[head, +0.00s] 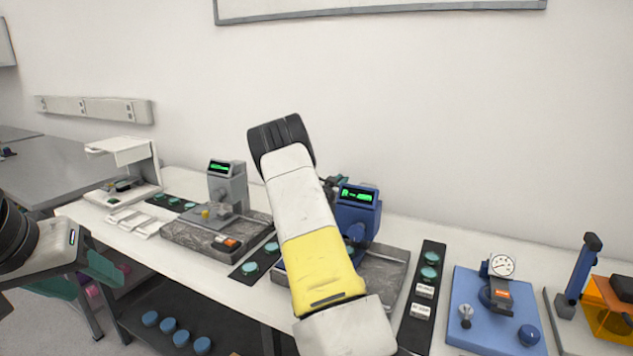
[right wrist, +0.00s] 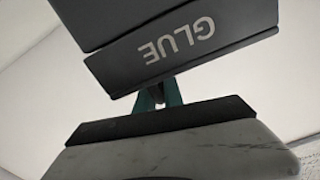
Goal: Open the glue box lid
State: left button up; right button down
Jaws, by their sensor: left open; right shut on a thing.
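The dark glue box (right wrist: 95,18) fills the top of the right wrist view. Its lid (right wrist: 200,45) bears the word GLUE, which reads upside down there. A thin seam separates the two dark parts, and I see no clear gap. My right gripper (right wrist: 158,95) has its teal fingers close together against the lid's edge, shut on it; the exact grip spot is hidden. My left gripper (head: 78,278) is open and empty, at the left beside the bench's front edge.
The white bench (head: 235,298) carries a grey gauge stand (head: 228,187), a blue gauge stand (head: 358,208) partly behind my right arm, a blue plate with a dial (head: 465,318) and an orange box (head: 603,308). A shelf below holds several blue discs (head: 168,326).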

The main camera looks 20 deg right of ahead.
jog(key=shift+w+a+r, duration=0.1)
jog(key=shift+w+a, duration=0.05)
jog(key=shift+a, duration=0.05)
dwell(0.7)
